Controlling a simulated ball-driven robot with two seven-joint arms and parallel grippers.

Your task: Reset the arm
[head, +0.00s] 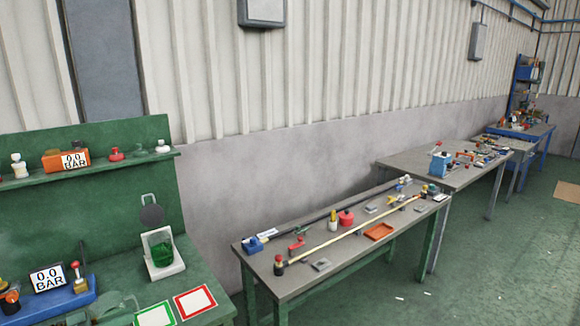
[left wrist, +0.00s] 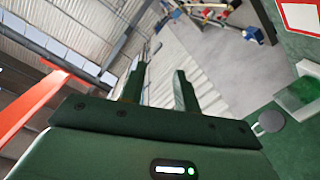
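My left gripper (left wrist: 161,66) shows in the left wrist view. Its two dark green fingers stand apart with nothing between them, so it is open and empty. I cannot clearly make out either gripper in the head view. My right gripper is not seen.
A grey table (head: 290,290) carries rods and small parts. Floor (head: 450,280) is open at right.

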